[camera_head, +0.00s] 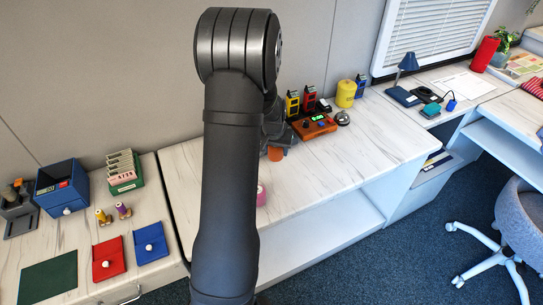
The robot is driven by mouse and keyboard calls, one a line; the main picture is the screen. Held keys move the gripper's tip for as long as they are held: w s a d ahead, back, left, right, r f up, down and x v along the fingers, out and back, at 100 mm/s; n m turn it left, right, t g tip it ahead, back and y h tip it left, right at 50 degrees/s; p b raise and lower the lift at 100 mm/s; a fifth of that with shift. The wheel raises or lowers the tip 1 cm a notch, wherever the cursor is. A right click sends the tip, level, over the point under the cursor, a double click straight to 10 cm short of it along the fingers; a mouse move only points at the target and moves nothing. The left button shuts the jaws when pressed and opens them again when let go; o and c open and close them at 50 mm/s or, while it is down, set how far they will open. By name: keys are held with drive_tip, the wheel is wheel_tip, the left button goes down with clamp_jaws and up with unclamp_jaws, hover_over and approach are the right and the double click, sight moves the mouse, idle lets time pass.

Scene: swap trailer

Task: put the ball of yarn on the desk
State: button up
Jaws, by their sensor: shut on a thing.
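My gripper (280,142) is low over the middle counter, mostly hidden behind my own arm. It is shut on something. A small orange thing (276,154) shows right at its tip, partly covered. I cannot tell for sure whether this is the ball of yarn, or whether it is off the counter. No other clear ball of yarn shows. The desk (463,77) is at the right back, with a blue lamp (407,64) on it.
An orange control box (314,126), a bell (343,118) and a yellow canister (346,93) stand near my gripper. A pink round thing (261,196) sits near the counter's front edge. The desk also bears dark items (427,95) and papers (464,84). The counter's right part is bare.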

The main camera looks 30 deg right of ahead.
drive_tip(key=w, duration=0.1)
drive_tip(key=w+a+f, duration=0.1)
drive_tip(key=w+f, duration=0.1)
drive_tip(key=shift+a, duration=0.3)
drive_tip(key=shift+f, duration=2)
drive_tip(key=o, duration=1)
drive_tip(key=shift+f, duration=0.15)
drive_tip(key=shift+c, duration=0.2)
drive_tip(key=v, duration=1.1)
drive_tip(key=shift+r, duration=0.2)
drive_tip(key=shift+o, duration=0.5)
drive_tip(key=shift+s+a+r, duration=0.1)
drive_tip(key=shift+r, duration=0.35)
